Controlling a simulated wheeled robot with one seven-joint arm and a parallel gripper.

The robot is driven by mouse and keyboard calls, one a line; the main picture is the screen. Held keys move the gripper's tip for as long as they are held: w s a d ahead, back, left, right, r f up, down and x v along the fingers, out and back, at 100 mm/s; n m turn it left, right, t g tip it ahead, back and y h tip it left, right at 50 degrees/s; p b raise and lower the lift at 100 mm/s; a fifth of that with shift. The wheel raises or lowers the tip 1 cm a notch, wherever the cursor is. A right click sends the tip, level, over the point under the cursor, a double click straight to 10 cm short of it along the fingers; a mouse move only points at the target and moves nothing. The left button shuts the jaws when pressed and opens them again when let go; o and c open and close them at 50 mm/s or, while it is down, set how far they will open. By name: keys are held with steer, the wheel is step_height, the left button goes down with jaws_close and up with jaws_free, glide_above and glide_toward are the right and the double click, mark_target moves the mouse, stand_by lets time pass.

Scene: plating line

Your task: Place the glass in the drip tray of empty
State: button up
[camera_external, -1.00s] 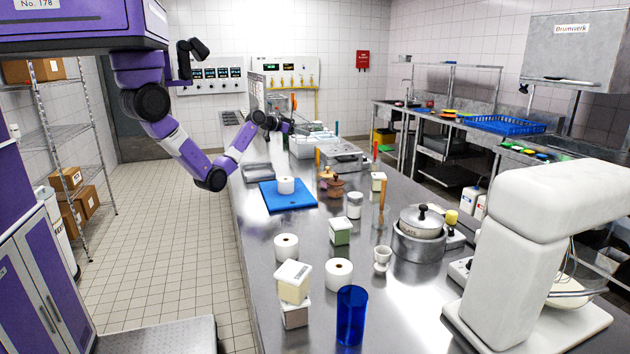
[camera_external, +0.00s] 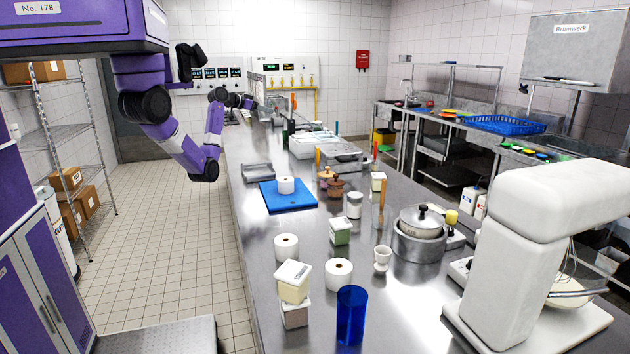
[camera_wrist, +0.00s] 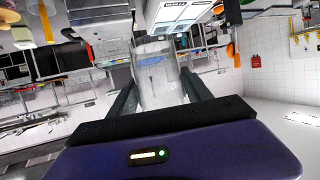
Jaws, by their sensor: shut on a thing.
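My gripper (camera_wrist: 158,92) is shut on a clear glass (camera_wrist: 158,72), which stands between its two dark fingers in the wrist view. The glass is see-through and tilted in that picture. In the external view my gripper (camera_external: 249,103) is at the far end of the steel counter, in front of the wall panels; the glass is too small to make out there. I cannot tell the drip tray in either view, nor any label reading "empty".
A panel with yellow pipes (camera_external: 286,82) is on the back wall. The steel counter (camera_external: 262,240) carries a blue board (camera_external: 275,203), white rolls, pots, a stand mixer (camera_external: 520,250) and a blue tumbler (camera_external: 351,316) near the front.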

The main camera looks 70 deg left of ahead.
steer(key=s+d+r+m+h, duration=0.1)
steer(key=s+d+h, duration=0.1)
steer(key=s+d, duration=0.35)
steer(key=shift+s+a+f, duration=0.1)
steer(key=shift+s+f, duration=0.05)
steer(key=shift+f, duration=4.85)
steer(key=shift+s+a+f, duration=0.1)
steer(key=shift+f, duration=4.85)
steer(key=shift+f, duration=0.1)
steer(key=o, duration=1.6)
steer(key=shift+c, duration=0.2)
